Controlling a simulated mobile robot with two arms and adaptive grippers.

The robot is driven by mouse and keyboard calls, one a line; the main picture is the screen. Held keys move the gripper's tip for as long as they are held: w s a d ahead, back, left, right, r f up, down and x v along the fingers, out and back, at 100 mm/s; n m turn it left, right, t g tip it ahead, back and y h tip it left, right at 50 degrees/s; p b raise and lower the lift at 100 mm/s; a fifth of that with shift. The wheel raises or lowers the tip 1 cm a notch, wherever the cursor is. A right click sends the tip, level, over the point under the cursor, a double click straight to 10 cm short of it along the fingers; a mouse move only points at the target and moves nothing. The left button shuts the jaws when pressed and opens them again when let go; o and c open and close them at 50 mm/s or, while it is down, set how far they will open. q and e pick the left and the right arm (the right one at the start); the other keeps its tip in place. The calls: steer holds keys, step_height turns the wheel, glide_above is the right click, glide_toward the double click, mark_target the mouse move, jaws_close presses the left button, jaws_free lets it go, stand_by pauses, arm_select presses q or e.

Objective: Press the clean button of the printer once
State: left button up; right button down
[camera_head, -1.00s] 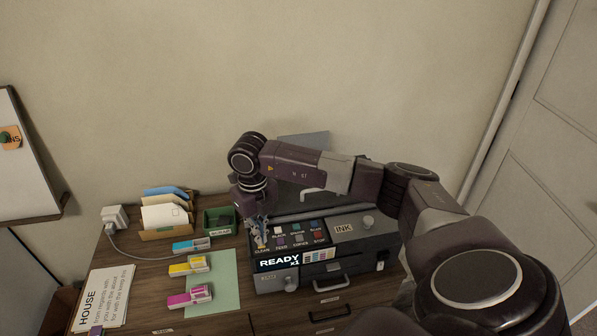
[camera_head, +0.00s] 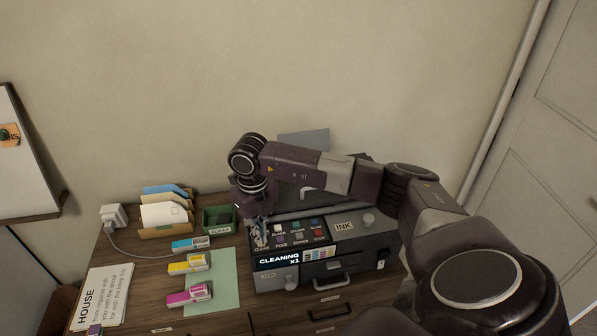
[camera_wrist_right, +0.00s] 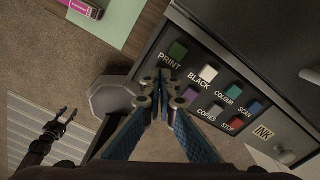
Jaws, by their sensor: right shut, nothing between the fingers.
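The dark printer (camera_head: 345,246) stands on the wooden desk. Its screen (camera_head: 279,260) reads "CLEANING x1". Coloured buttons with labels sit on its top panel. The label "CLEAN" (camera_head: 262,248) shows at the panel's left end; the button above it is hidden by my right gripper (camera_head: 261,236). That gripper points down with its fingers together and empty. In the right wrist view its fingertips (camera_wrist_right: 163,84) are at the panel, left of the "COPIES" and "BLACK" buttons; contact cannot be seen clearly. A dark gripper, apparently my left (camera_wrist_right: 62,121), shows small at lower left there.
A green mat (camera_head: 225,275) with cyan, yellow and magenta cartridges beside or on it lies left of the printer. A letter holder (camera_head: 166,230), green bin (camera_head: 219,218) and plug (camera_head: 114,216) stand behind. A printed sheet (camera_head: 101,298) lies at the left.

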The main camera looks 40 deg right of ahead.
steer(key=shift+r+p, duration=2.05)
steer(key=shift+r, duration=1.45)
